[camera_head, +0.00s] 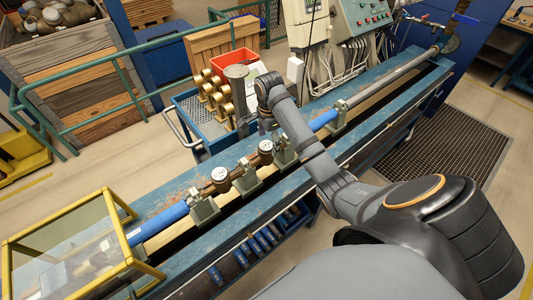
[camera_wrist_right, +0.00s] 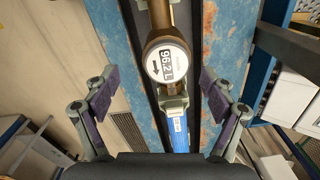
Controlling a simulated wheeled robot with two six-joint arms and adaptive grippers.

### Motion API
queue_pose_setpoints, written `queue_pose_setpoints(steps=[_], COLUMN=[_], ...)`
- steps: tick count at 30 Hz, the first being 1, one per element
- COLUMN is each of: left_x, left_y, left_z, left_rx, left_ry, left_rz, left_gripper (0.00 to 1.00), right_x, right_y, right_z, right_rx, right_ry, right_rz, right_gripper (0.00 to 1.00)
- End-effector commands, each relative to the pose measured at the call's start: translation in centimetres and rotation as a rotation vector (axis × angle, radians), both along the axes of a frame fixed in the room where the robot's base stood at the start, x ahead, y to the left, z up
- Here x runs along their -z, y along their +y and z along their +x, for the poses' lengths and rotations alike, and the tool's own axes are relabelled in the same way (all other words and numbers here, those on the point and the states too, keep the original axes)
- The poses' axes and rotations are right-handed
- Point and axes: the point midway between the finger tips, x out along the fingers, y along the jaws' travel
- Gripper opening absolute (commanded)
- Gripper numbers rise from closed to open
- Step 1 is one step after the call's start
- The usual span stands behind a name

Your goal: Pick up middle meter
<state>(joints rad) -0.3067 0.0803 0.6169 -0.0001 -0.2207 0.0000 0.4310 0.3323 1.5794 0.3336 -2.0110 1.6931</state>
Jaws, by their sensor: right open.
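Meters sit in a row along the pipe on the blue bench. One round white-faced meter (camera_head: 220,174) shows nearer the left, and another meter (camera_head: 265,146) shows to its right, just below my right gripper (camera_head: 268,122). My right arm crosses the pipe to the right of it and may hide another meter. In the wrist view, a meter (camera_wrist_right: 166,62) with a round white face and dark body lies ahead between the spread fingers of the right gripper (camera_wrist_right: 160,92). The fingers are open, empty and apart from it. I cannot tell which meter this is. My left gripper is not seen.
Green-grey clamp blocks (camera_head: 204,208) hold the pipe line. A blue pipe (camera_head: 158,222) runs into a yellow-framed clear guard (camera_head: 128,262) at the left. Behind the bench, a cart (camera_head: 188,100) carries brass fittings (camera_head: 212,88) and a red bin (camera_head: 232,62).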

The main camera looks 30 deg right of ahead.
Motion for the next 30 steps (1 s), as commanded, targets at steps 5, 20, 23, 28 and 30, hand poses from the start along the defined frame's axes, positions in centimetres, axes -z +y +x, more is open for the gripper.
queue_pose_setpoints(steps=[5, 20, 23, 28, 30], left_x=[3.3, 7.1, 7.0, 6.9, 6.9], left_y=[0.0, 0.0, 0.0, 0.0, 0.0], left_z=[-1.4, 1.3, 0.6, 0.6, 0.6], left_rx=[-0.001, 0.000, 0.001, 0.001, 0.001], left_ry=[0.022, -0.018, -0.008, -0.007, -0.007], left_rz=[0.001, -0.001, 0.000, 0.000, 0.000], left_gripper=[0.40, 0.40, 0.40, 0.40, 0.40], right_x=[3.2, 8.1, 8.1, 8.0, 8.0], right_y=[0.0, 0.4, 0.4, 0.4, 0.4], right_z=[0.1, 0.2, 0.2, 0.2, 0.2], right_rx=[-0.001, -0.001, -0.001, -0.001, -0.001], right_ry=[-0.001, 0.000, -0.002, -0.001, -0.001], right_rz=[0.000, -0.001, -0.001, 0.000, 0.000], right_gripper=[0.84, 0.84, 0.84, 0.78, 0.69])
